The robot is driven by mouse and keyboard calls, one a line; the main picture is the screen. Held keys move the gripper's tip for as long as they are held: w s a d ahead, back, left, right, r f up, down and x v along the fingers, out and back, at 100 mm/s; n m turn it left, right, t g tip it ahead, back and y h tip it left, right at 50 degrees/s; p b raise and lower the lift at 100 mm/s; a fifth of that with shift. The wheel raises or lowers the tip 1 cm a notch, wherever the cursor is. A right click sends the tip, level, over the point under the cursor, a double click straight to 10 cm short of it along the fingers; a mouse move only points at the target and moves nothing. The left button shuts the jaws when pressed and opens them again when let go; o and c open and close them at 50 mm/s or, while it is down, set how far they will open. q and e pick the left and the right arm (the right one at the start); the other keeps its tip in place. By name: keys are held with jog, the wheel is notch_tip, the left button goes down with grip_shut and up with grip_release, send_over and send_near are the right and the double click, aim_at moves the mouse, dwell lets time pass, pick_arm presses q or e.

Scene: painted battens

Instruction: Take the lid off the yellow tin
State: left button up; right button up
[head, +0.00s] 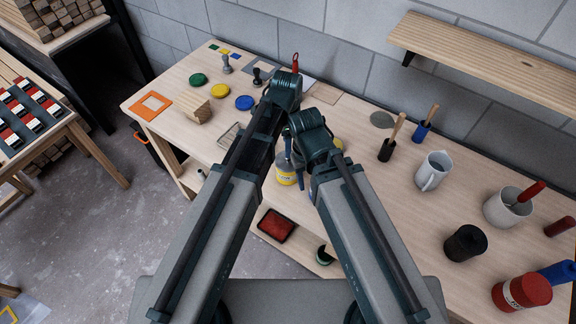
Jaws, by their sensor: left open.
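The yellow tin (287,178) stands upright on the workbench (215,140), in the gap between my two arms. It has a pale label band. My left gripper (284,160) is open, just above the top of the tin. Whether its fingers touch the lid cannot be told, as the gripper and arm links cover the tin's top. My right gripper is hidden behind my right arm.
To the right stand brushes, a white mug (433,171), a white pot (507,208), a black tin (465,243) and a red tin (521,292). A wall shelf (490,62) overhangs.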

pick_arm(q)
jog(key=shift+f, duration=0.1)
notch_tip(320, 180, down, 5)
jog(key=b, duration=0.5)
jog(key=shift+d+f, duration=0.15)
grip_shut()
